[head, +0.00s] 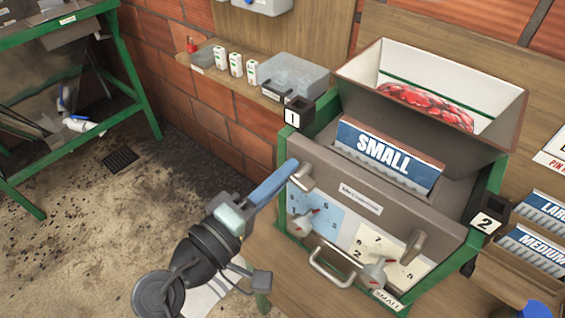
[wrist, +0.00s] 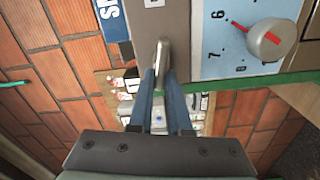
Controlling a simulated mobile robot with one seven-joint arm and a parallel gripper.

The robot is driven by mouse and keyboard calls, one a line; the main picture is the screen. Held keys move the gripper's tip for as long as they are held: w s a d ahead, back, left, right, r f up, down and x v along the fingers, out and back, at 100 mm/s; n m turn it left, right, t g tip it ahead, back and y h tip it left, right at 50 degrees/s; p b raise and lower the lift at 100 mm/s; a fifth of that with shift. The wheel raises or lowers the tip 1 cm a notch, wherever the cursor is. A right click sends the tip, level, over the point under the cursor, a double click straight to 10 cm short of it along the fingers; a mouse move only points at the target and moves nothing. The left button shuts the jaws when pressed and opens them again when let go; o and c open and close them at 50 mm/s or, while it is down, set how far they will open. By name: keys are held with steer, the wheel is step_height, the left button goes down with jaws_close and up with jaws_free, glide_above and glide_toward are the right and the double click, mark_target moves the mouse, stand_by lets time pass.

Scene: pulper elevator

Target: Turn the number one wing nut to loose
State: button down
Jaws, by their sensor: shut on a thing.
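The number one wing nut (head: 303,178) is a grey metal piece on the upper left of the machine's grey front plate (head: 375,200), below the black "1" tag (head: 292,117). My gripper (head: 288,168) reaches it from the lower left, with its blue fingers shut on it. In the wrist view the fingers (wrist: 160,80) close around the lower part of the wing nut (wrist: 162,52), which stands upright in that picture. The finger contact is partly hidden in the head view. The second wing nut (head: 413,246) sits at the right of the plate, below the "2" tag (head: 486,222).
Dials (head: 302,222) and a metal handle (head: 333,263) stick out below the plate. A "SMALL" sign (head: 385,160) stands behind it, before a hopper (head: 490,105) of red cherries. A shelf with white bottles (head: 236,65) is behind. Floor at left is open.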

steer(key=shift+s+d+f+n+p, duration=0.15)
steer(key=shift+f+n+p, duration=0.2)
steer(key=shift+n+p, duration=0.55)
steer(key=shift+n, duration=0.3)
steer(key=c, duration=0.9)
jaws_free()
steer(key=shift+o, duration=0.2)
steer(key=shift+r, duration=0.15)
steer(key=b+v, duration=0.3)
steer(key=v, duration=1)
steer(key=shift+w, duration=0.2)
